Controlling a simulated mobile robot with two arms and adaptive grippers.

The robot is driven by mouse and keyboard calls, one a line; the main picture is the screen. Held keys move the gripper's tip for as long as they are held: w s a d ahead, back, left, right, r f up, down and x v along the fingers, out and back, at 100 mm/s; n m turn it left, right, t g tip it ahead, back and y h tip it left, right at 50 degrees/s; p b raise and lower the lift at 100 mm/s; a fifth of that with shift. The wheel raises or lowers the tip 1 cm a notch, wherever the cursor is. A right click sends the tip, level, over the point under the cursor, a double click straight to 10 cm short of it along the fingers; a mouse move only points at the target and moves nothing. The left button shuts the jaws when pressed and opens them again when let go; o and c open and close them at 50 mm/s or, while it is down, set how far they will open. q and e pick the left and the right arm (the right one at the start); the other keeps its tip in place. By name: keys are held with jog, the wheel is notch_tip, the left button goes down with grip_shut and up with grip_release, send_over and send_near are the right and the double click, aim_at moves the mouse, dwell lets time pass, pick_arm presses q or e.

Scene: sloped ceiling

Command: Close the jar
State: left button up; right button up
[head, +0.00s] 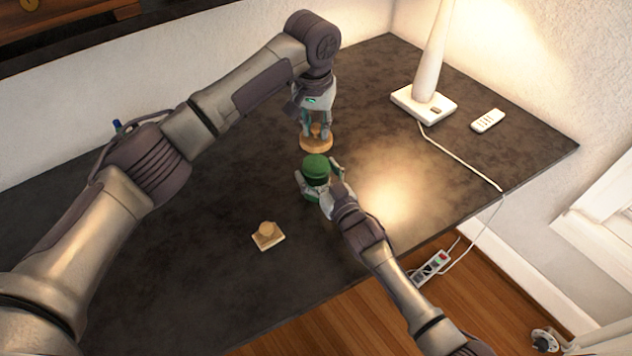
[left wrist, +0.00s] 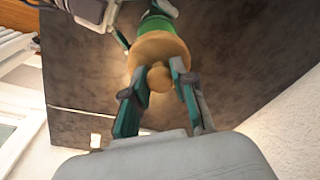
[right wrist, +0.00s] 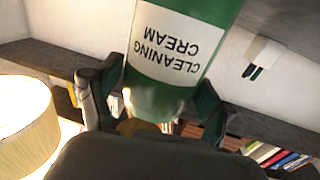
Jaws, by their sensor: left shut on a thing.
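The green jar (head: 317,172) is between the fingers of my right gripper (head: 319,188). In the right wrist view the jar (right wrist: 160,95) has a white "CLEANING CREAM" label, upside down in the picture. A finger is close on each side; I cannot tell whether both press on it. My left gripper (head: 316,128) is shut on the knob of a round wooden lid (head: 316,144), apart from the jar in the head view. In the left wrist view the lid (left wrist: 165,50) partly hides the jar (left wrist: 157,24).
A second wooden lid (head: 267,236), with a squarish base and round knob, lies on the dark table (head: 200,280). A white lamp (head: 425,103) and a remote (head: 488,120) are at the back right; a cord runs over the right edge. The table's front left is clear.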

aim_at(316, 137)
jog(key=c, duration=1.2)
pick_arm(q)
jog(key=shift+f, duration=2.45)
jog(key=shift+f, duration=0.9)
jog(key=shift+f, duration=0.6)
jog(key=o, duration=1)
jog(key=shift+f, duration=0.1)
jog(key=r, duration=0.4)
jog(key=s+r, duration=0.1)
jog(key=r, duration=0.7)
jog(key=shift+s+a, duration=0.2)
jog(key=shift+s, duration=0.05)
